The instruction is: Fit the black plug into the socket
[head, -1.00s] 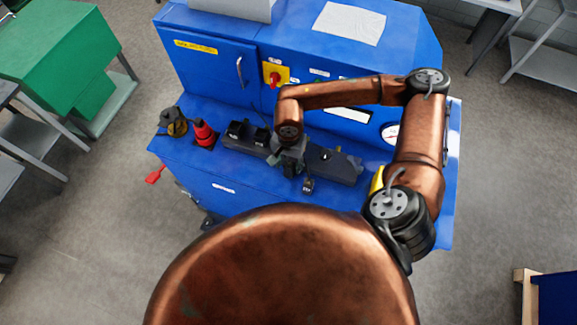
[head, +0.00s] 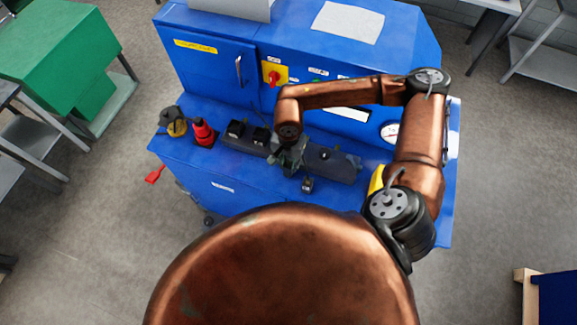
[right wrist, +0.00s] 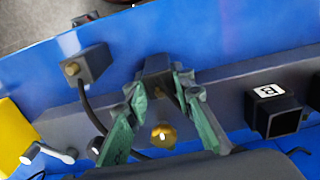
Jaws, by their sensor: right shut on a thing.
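My right gripper (head: 289,163) is over the dark rail on the blue bench. In the right wrist view its green-padded fingers (right wrist: 158,92) are shut on a dark block (right wrist: 155,66), which looks to be the black plug. The fingers hide much of it, and I cannot tell whether it touches the rail. A hollow black socket (right wrist: 277,115) with a white label stands on the rail to the right in that view; it also shows in the head view (head: 261,136), left of the gripper. My left gripper is not in view.
A black box (right wrist: 87,66) with a brass end and a cable lies beside the rail; the head view shows it too (head: 307,185). Another black socket (head: 236,128), a red object (head: 203,132) and a black-and-yellow object (head: 174,121) stand left. The bench front is mostly clear.

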